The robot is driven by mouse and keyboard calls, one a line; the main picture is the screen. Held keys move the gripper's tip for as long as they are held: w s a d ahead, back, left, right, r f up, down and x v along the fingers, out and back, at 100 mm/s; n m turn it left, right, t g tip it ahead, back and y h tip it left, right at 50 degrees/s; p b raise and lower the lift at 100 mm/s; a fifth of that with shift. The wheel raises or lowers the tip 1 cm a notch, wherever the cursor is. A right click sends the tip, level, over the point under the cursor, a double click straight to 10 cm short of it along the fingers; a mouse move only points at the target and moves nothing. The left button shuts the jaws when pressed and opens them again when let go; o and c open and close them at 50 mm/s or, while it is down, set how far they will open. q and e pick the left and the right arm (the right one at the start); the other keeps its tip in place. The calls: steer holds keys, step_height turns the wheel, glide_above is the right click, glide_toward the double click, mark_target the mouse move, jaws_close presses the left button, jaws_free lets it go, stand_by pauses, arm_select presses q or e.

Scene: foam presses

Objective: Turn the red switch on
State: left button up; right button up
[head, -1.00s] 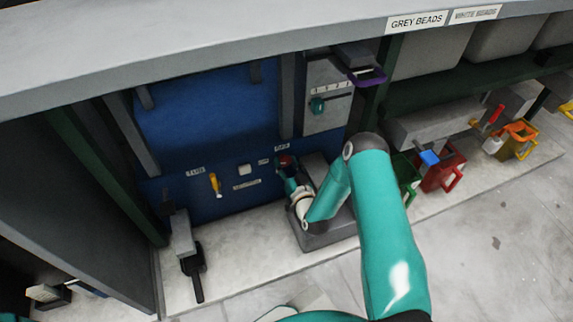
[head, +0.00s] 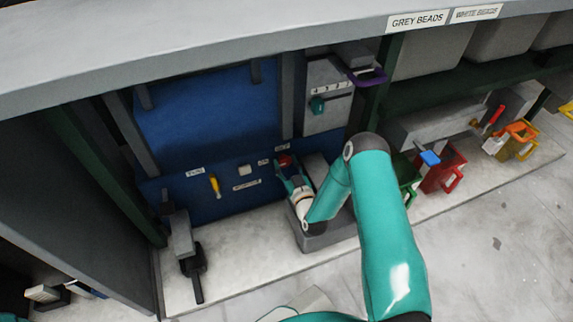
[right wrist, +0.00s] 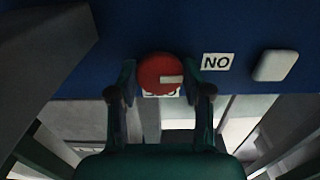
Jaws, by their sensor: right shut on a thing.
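The red switch (head: 285,160) is a round knob on the low blue panel (head: 232,203). In the right wrist view the red switch (right wrist: 157,72) has a white mark lying sideways, toward the label at its right. That label (right wrist: 217,63) reads "NO", seemingly "ON" upside down. Another label is partly hidden at the knob's lower edge. My right gripper (head: 287,169) is at the knob; in the wrist view the right gripper (right wrist: 160,80) has one finger on each side of it, shut on it. My left gripper is not in view.
A yellow lever (head: 214,184) and a white button (head: 245,169) are on the same panel, left of the switch. A grey box (head: 325,235) stands below my right wrist. Green, red (head: 442,170) and orange containers stand at the right. A grey shelf edge overhangs above.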

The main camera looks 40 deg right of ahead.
steer(key=o, duration=1.1)
steer(key=shift+s+f, duration=0.1)
steer(key=shift+f, duration=0.15)
steer(key=shift+c, duration=0.2)
steer(key=shift+o, duration=0.5)
steer(key=shift+r, duration=0.1)
steer(key=v, duration=1.2)
